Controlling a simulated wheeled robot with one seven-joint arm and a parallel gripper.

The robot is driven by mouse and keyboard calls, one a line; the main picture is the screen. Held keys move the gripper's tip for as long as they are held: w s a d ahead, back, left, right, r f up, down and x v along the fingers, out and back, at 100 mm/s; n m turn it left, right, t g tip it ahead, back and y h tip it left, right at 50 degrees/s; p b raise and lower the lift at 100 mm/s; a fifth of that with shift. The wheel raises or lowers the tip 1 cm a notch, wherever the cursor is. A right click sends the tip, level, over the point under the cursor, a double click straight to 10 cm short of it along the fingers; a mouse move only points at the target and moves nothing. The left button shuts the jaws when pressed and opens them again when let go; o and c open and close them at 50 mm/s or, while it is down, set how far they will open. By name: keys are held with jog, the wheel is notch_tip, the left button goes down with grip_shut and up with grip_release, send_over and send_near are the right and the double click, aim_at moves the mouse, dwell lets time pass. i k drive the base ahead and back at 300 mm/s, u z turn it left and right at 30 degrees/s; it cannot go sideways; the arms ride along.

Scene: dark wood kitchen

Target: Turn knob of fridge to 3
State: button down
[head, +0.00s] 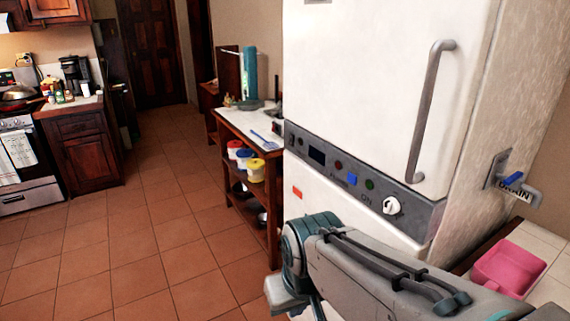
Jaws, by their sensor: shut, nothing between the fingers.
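The tall white fridge (350,80) stands at the right, with a long grey vertical handle on its door. Below the door runs a dark control panel (420,212). A round white knob (392,206) sits toward the panel's right end, just right of the lettering ON. The numbers around the knob and its setting are too small to read. My arm comes in from the lower right and bends down at the bottom middle, in front of the fridge's lower part. My gripper's fingers do not show. The knob is in plain sight, with nothing touching it.
A blue button (352,180) and small lights are also on the panel. A wooden shelf unit (229,130) stands left of the fridge. Tiled floor is free farther left.

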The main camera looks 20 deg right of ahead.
aim_at(391, 205)
jog(key=u, duration=0.35)
jog(key=k, duration=0.7)
jog(key=z, duration=0.85)
jog(key=i, duration=1)
jog(key=z, duration=0.4)
jog(key=k, duration=0.5)
jog(key=z, duration=0.45)
